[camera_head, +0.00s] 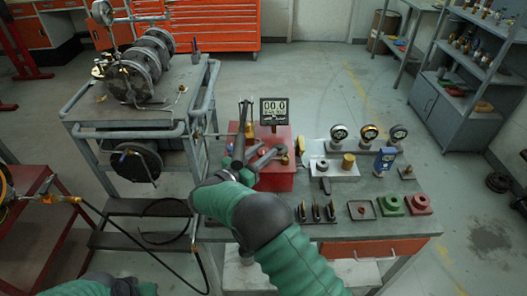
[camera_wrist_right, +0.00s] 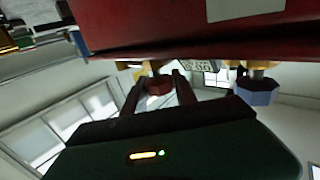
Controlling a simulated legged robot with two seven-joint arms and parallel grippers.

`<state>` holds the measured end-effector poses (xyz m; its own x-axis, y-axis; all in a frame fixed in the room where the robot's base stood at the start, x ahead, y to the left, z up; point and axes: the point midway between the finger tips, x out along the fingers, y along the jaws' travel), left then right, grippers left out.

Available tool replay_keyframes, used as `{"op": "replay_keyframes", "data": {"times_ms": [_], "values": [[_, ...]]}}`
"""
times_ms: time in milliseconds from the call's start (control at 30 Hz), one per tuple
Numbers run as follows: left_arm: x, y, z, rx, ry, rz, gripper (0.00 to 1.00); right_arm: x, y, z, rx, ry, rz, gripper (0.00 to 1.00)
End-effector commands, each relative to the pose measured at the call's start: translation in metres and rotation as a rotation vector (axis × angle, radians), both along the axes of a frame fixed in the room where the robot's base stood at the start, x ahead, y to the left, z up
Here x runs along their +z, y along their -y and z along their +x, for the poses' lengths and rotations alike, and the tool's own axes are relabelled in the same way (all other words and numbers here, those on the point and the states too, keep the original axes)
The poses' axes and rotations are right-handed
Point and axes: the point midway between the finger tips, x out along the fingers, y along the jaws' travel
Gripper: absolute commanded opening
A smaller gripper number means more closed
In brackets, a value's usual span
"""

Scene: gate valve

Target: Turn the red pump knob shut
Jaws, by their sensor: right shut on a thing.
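The red pump box (camera_head: 276,180) stands on the grey workbench, with a display (camera_head: 273,108) reading 00.0 above it. My right gripper (camera_head: 268,157) reaches over the box, and its fingers cover the spot where it grips. In the right wrist view, the dark red knob (camera_wrist_right: 158,85) sits between the two fingers of the gripper (camera_wrist_right: 157,92), which is shut on it. A blue knob (camera_wrist_right: 258,91) is to the right, apart from the fingers. The red body (camera_wrist_right: 190,25) fills the top of that view.
Several gauges (camera_head: 339,136) on blocks stand on the bench to the right. Small tools and a green part (camera_head: 390,204) lie near its front. A cart (camera_head: 95,110) with a flanged pipe (camera_head: 130,82) stands left.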

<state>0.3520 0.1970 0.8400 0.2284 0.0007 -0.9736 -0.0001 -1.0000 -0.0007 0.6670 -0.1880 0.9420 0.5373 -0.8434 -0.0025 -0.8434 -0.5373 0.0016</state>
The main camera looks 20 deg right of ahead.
Motion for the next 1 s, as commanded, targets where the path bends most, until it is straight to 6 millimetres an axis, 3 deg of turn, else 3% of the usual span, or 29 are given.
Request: {"op": "replay_keyframes", "data": {"times_ms": [700, 733, 867, 1000], "values": [[-0.0004, 0.0000, 0.0000, 0.000, 0.000, 0.000, 0.36, 0.0000, -0.0007, 0.0004, -0.075, 0.001, 0.000, 0.00], [-0.0004, 0.0000, 0.0000, 0.000, 0.000, 0.000, 0.36, 0.0001, -0.0006, 0.0004, -0.075, 0.001, 0.000, 0.37], [-0.0004, 0.0000, 0.0000, 0.000, 0.000, 0.000, 0.36, 0.0004, -0.0004, 0.0004, -0.075, 0.001, -0.001, 0.54], [-0.0003, 0.0000, 0.0000, 0.000, 0.000, 0.000, 0.36, 0.0009, -0.0001, 0.0001, -0.076, 0.002, 0.000, 0.55]]}}
